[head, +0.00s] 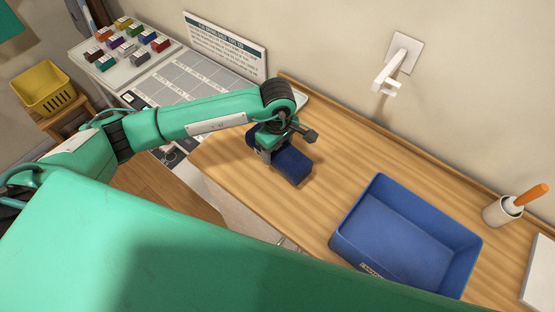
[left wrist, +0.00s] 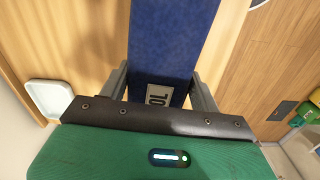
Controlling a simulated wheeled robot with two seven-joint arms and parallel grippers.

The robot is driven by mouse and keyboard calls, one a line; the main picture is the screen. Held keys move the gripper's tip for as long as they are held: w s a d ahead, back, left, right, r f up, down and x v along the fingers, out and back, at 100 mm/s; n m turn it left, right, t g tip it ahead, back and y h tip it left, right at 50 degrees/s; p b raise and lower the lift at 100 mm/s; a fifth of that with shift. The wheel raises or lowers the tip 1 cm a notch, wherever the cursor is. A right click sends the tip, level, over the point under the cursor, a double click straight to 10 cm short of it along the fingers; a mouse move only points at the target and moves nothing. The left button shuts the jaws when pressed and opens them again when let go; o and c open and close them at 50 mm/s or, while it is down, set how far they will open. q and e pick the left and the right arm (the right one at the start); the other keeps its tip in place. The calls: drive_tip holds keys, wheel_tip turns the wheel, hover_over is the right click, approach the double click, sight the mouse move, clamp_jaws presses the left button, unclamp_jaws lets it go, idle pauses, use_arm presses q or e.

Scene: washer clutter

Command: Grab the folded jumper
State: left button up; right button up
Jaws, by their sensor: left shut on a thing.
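The folded jumper (head: 292,167) is a dark blue, block-like bundle at the left part of the wooden worktop. It also shows in the left wrist view (left wrist: 175,40), running between the fingers, with a pale printed label near the palm. My left gripper (head: 272,147) is over it, shut on it, with a finger on either side, as the left wrist view also shows (left wrist: 160,88). The gripper and wrist hide part of the jumper in the head view. I cannot tell whether it touches the worktop. My right gripper is not in view.
An empty-looking blue tray (head: 407,229) stands to the right on the worktop (head: 335,130). A white cup (head: 502,211) with an orange-handled tool is at the far right. A wall tap or hook (head: 391,72) juts out behind. Bare wood lies between jumper and tray.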

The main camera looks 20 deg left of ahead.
use_arm(q)
wheel_tip(320, 180, up, 13)
drive_tip(key=b, duration=0.4)
